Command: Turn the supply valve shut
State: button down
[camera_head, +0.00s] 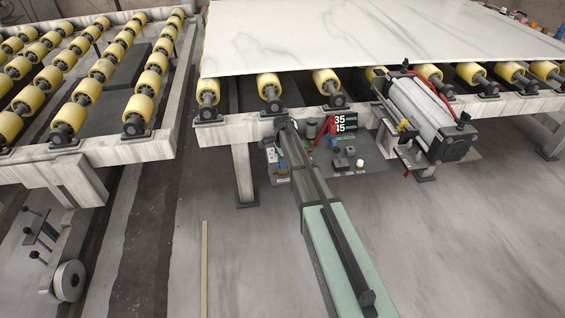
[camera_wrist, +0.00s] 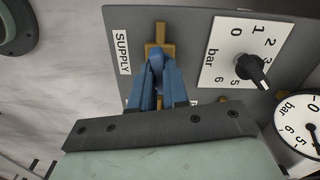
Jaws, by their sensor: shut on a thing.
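The supply valve (camera_wrist: 160,47) is a small brass-coloured fitting on a grey panel, beside a white label (camera_wrist: 123,52) reading SUPPLY. My gripper (camera_wrist: 158,66) has blue fingers that come together on the valve, shut on its handle. The fingers hide most of the handle, so its angle is hard to tell. A brass stub shows beyond the fingertips. In the head view, the blue fingers (camera_head: 282,162) are small at the left end of the panel, partly behind my arm.
Right of the valve are a black knob (camera_wrist: 252,68) on a white bar scale and a round gauge (camera_wrist: 309,128).

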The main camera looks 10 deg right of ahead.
jog(key=n, duration=0.4)
jog(key=shift+n, duration=0.3)
jog(key=n, duration=0.3)
jog(key=shift+n, duration=0.4)
jog(key=n, duration=0.3)
jog(key=shift+n, duration=2)
jog(key=c, duration=1.1)
grip_release()
